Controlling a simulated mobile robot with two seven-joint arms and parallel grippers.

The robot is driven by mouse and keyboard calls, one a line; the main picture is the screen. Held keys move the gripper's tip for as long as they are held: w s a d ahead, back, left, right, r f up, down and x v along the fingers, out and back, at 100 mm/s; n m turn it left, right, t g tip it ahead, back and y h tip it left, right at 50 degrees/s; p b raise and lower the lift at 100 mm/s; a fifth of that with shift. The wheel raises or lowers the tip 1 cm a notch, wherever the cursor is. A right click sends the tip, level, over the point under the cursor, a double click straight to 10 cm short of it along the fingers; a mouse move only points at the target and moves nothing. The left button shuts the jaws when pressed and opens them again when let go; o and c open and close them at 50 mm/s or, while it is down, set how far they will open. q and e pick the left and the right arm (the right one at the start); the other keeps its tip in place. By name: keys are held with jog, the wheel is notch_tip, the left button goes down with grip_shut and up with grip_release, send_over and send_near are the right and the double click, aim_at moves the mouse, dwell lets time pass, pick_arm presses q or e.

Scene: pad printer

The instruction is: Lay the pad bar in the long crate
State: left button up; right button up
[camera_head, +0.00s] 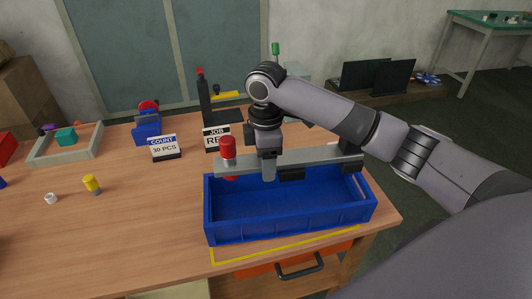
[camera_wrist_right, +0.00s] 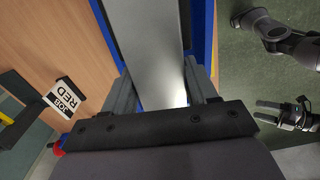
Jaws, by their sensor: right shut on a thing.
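The pad bar (camera_head: 315,162) is a long grey bar with a red cylindrical pad (camera_head: 228,148) at its left end and a dark block at its right end. My right gripper (camera_head: 269,168) is shut on the bar left of its middle. The bar is roughly level, lengthwise over the long blue crate (camera_head: 290,230), near its back rim in the head view. In the right wrist view the bar (camera_wrist_right: 150,45) runs between the fingers, with blue crate showing on both sides. The visible crate floor is empty. My left gripper (camera_wrist_right: 270,112) shows only in the wrist view, empty, its fingers apart.
A yellow line (camera_head: 285,247) marks the table in front of the crate. Behind stand the job sign (camera_head: 215,138), the count sign (camera_head: 164,148) and a dark stand (camera_head: 205,100). A yellow-topped piece (camera_head: 91,183) and a white ring (camera_head: 50,198) lie left. The table between is clear.

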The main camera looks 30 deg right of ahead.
jog(key=shift+f+b, duration=1.3)
jog(key=shift+f, duration=4.4)
jog(key=shift+f, duration=1.5)
jog(key=o, duration=1.3)
jog(key=shift+o, duration=0.2)
notch_tip(320, 180, up, 3)
jog(key=p, duration=0.2)
jog(key=shift+p, duration=0.35)
notch_tip(320, 180, up, 7)
